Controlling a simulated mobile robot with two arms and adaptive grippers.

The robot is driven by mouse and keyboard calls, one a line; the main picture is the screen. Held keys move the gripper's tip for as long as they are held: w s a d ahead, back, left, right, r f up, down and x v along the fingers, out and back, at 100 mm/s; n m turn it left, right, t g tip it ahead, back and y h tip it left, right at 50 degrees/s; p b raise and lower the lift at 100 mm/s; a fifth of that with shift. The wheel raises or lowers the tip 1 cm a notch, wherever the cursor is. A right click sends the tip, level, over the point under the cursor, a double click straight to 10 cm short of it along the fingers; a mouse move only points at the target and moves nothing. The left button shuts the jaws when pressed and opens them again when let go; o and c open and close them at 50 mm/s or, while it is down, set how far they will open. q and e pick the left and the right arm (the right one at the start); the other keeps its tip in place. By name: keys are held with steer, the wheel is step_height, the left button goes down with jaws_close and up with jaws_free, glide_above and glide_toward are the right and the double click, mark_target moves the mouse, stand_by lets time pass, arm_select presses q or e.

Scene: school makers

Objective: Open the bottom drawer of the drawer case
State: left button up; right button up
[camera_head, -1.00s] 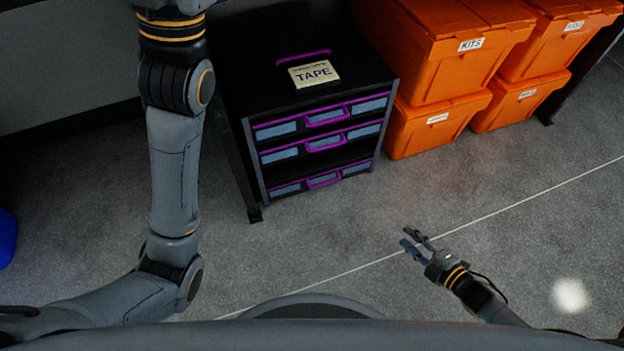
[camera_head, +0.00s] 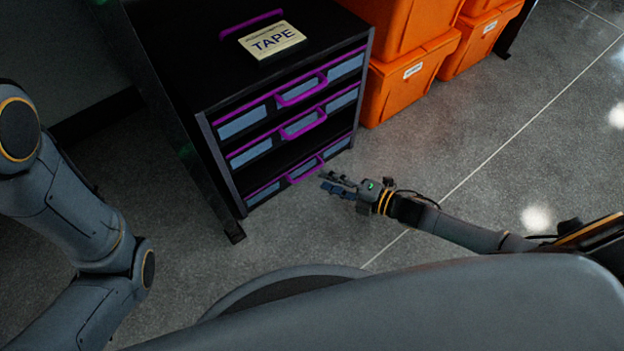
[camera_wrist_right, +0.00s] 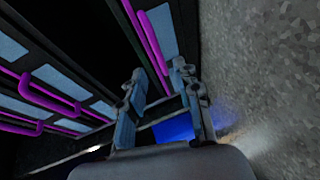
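The black drawer case (camera_head: 222,180) stands at upper left of centre in the head view, its purple-trimmed drawers facing me. The bottom drawer (camera_head: 263,195) is low, close to the floor, and looks flush with the case. Its purple handle (camera_head: 304,171) sticks out at the front. My right gripper (camera_head: 326,183) is open and empty, just right of that handle and seemingly apart from it. In the right wrist view its spread fingers (camera_wrist_right: 161,95) point at the case, with a purple strip (camera_wrist_right: 146,42) beyond them. My left gripper is out of view.
Two higher drawers (camera_head: 243,122) sit above, looking shut. Orange bins (camera_head: 405,78) stand right of the case. A blue thing (camera_wrist_right: 174,128) shows beyond the fingers. Grey floor (camera_head: 480,120) is clear at right.

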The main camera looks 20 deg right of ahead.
steer(key=b+x, duration=0.2)
steer(key=x, duration=0.3)
steer(key=shift+w+a, duration=0.15)
steer(key=shift+a, duration=0.05)
jaws_close()
